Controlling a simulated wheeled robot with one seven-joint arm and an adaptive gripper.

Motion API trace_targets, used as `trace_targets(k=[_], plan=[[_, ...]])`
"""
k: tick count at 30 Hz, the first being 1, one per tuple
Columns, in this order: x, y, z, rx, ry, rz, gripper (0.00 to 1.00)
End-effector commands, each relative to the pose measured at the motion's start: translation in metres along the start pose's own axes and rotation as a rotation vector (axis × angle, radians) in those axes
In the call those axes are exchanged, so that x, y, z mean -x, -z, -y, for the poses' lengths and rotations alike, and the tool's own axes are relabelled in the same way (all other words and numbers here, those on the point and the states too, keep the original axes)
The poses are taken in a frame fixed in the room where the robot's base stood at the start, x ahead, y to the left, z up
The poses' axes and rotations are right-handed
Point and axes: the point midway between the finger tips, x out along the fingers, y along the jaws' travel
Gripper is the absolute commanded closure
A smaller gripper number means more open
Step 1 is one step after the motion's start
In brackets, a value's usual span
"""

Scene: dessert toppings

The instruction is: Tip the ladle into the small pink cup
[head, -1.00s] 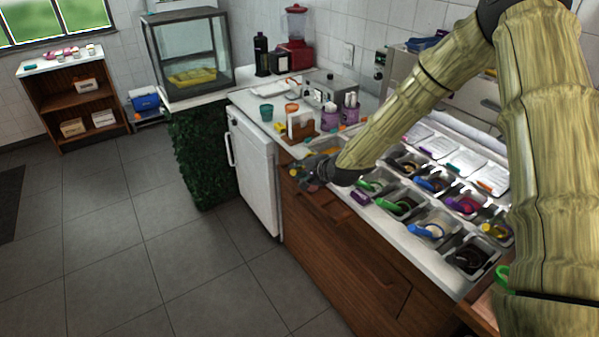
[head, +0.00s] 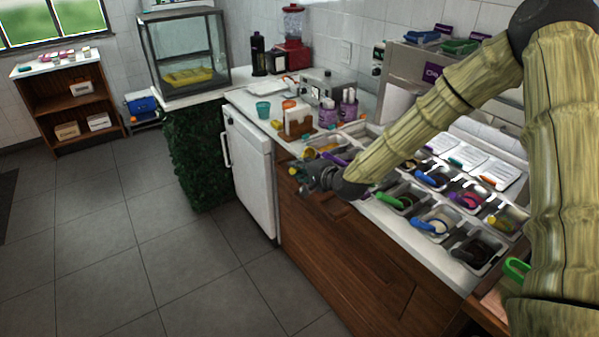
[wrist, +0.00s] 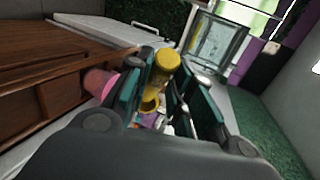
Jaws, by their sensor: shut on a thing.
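My gripper (head: 308,177) is at the left end of the topping counter, over its front edge. In the wrist view its two dark teal-lined fingers (wrist: 160,95) are shut on a yellow ladle (wrist: 164,66). A yellow part of the ladle (head: 294,171) also shows at the gripper's tip in the head view. A small pink cup (wrist: 97,82) shows left of the fingers in the wrist view, partly hidden by the left finger. The cup appears beside the ladle, not under it. I cannot make out the ladle's contents.
Metal topping bins (head: 437,222) with coloured ladles stand in rows to the right. Purple-and-white containers (head: 348,108), a teal cup (head: 263,110) and a napkin holder (head: 298,122) stand behind the gripper. A white fridge (head: 248,175) is at left. The floor in front is open.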

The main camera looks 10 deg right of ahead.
Motion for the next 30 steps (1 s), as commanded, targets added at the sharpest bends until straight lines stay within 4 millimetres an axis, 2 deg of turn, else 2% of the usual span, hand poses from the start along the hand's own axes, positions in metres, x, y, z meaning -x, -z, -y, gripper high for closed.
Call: trace_targets(k=[30], plan=[[0.003,0.000,-0.022,0.002,0.186,-0.001,1.00]])
